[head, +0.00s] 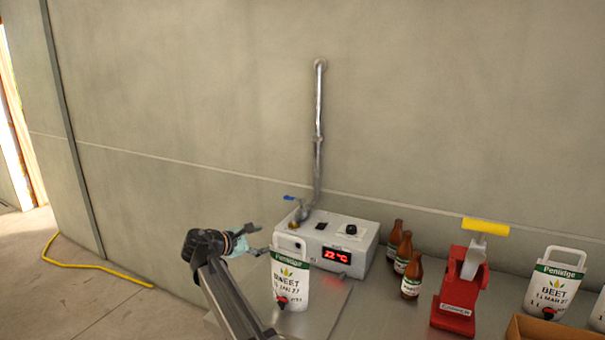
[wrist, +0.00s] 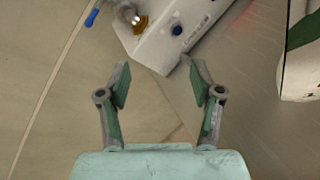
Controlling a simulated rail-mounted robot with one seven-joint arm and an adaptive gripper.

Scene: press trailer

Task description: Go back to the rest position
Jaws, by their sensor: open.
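My gripper (head: 259,239) is at the left of the metal counter in the head view, just left of a white pouch and in front of the white heating box. In the wrist view my gripper (wrist: 158,88) has its two fingers spread apart with nothing between them. The white box (wrist: 165,35) lies beyond the fingertips there, and a part of the pouch (wrist: 303,65) shows at the right edge. The rest position itself is not marked in either view.
The white box (head: 335,235) has a red display and a pipe up the wall. The pouch (head: 290,280) stands before it. Brown bottles (head: 411,278), a red capper (head: 460,290), another pouch (head: 553,283) and a cardboard box (head: 540,328) stand right. A yellow hose (head: 95,266) lies on the left floor.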

